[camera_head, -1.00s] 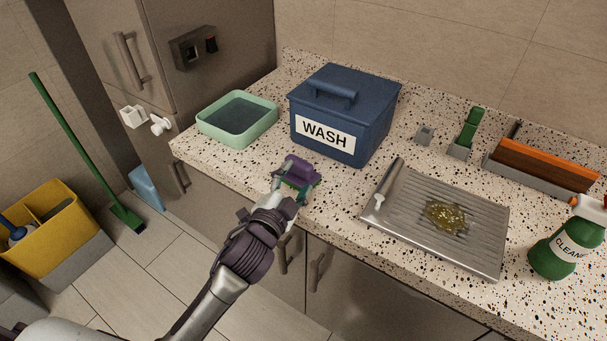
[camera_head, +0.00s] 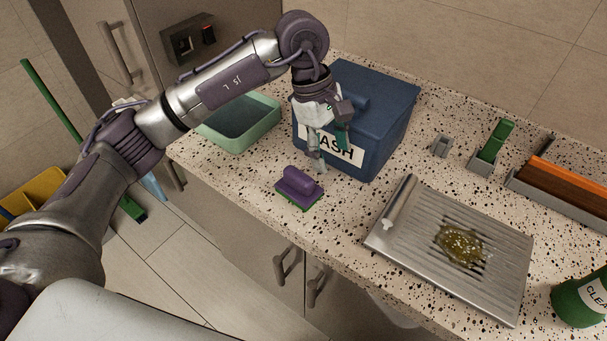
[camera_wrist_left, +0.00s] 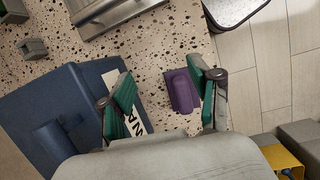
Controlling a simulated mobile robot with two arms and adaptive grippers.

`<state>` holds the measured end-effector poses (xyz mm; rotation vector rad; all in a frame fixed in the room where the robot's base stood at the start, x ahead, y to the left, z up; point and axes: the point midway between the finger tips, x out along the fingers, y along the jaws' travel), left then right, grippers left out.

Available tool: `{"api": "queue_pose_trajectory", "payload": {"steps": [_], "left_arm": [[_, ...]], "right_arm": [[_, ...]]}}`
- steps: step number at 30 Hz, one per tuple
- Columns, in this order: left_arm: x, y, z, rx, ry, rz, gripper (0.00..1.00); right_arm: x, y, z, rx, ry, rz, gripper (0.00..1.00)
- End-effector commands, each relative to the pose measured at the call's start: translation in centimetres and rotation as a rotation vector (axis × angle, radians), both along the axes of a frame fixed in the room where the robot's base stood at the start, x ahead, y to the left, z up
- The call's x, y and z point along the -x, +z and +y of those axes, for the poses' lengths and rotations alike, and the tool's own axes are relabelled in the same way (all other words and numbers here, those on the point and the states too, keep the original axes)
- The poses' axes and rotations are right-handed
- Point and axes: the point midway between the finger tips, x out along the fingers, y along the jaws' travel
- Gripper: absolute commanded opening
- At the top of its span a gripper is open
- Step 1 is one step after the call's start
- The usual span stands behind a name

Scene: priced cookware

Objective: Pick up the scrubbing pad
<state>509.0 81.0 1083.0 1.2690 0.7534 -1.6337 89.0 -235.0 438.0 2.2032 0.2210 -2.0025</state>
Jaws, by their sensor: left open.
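The scrubbing pad (camera_head: 299,188) has a purple handle on a green base and lies on the speckled counter in front of the blue WASH bin. My left gripper (camera_head: 329,158) points down above the counter, just behind the pad and in front of the bin. It is open and empty. In the left wrist view the purple pad (camera_wrist_left: 182,91) shows between the open green-lined fingers (camera_wrist_left: 160,100), closer to the right one. The pad's green base is mostly hidden there. My right gripper is not in view.
The blue WASH bin (camera_head: 385,118) stands close behind the gripper. A green basin (camera_head: 240,137) is to the left. A metal drain tray (camera_head: 410,243) with a scraper and greasy residue lies to the right. The counter's front edge is close to the pad.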

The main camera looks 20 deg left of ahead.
Motion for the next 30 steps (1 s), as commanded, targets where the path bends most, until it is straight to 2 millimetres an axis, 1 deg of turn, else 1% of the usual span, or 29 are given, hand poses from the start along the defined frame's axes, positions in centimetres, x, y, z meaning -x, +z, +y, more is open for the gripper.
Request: {"api": "queue_pose_trajectory", "payload": {"steps": [1,3,6,8,10,15,18,21,25,28,30], "left_arm": [[-0.9,0.8,2.3,-0.104,-0.004,-0.031,0.62],[-1.5,1.5,4.7,-0.206,-0.004,-0.052,0.62],[-1.8,2.0,6.4,-0.282,-0.002,-0.061,0.62],[-1.8,1.6,6.7,-0.296,-0.001,-0.060,0.62],[-1.8,0.5,6.7,-0.297,-0.003,-0.057,0.62],[-1.7,-2.9,6.6,-0.293,-0.003,-0.056,0.62],[-1.7,-4.6,6.6,-0.292,-0.003,-0.057,0.62],[-1.7,-5.7,6.6,-0.291,-0.003,-0.059,0.62],[-1.6,-6.5,6.6,-0.292,-0.003,-0.059,0.62],[-1.4,-7.4,6.7,-0.290,-0.002,-0.055,0.62],[-1.1,-8.4,6.8,-0.291,-0.003,-0.053,0.62]], "right_arm": [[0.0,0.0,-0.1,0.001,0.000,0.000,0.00],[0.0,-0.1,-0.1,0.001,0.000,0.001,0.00],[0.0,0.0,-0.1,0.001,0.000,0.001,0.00],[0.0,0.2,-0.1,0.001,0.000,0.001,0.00],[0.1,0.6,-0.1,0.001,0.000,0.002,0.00],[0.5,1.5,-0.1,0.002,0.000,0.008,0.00],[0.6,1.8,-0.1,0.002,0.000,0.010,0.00],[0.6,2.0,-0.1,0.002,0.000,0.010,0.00],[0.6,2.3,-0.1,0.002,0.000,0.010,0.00],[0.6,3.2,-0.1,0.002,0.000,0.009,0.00],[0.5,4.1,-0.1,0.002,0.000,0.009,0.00]]}}
